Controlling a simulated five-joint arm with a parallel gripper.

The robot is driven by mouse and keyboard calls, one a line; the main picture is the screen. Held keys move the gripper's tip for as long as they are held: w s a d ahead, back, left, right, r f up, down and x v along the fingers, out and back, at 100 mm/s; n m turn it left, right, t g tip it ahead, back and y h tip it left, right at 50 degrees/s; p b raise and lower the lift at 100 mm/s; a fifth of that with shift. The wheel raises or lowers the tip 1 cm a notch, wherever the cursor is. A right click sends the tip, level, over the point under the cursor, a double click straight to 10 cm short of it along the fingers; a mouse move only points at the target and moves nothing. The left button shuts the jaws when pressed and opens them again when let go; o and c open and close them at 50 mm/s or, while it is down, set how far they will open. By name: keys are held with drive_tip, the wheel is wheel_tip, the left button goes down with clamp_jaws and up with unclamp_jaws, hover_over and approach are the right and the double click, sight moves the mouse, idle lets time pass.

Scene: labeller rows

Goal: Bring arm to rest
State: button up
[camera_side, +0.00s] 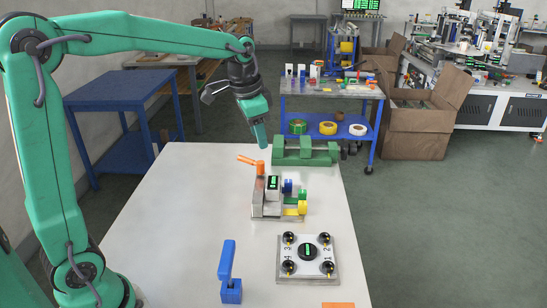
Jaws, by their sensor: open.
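My green arm reaches from the left across the back of the white table (170,215).
A grey fixture (268,209) with orange, blue and yellow parts stands mid-table. Nearer are a plate with black knobs (307,262), a blue upright lever (230,275) and an orange piece (338,305). The table's left half is clear.

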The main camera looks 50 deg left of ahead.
drive_tip(key=s+d+f+n+t, duration=0.1)
drive_tip(key=s+n, duration=0.1)
drive_tip(key=s, duration=0.8)
drive_tip(key=s+d+n+t, duration=0.1)
drive_tip(key=s+d+n, duration=0.1)
drive_tip(key=s, duration=0.9)
drive_tip(key=shift+f+n+t, duration=0.3)
drive_tip(key=shift+f+t, duration=0.05)
drive_tip(key=shift+t, duration=0.05)
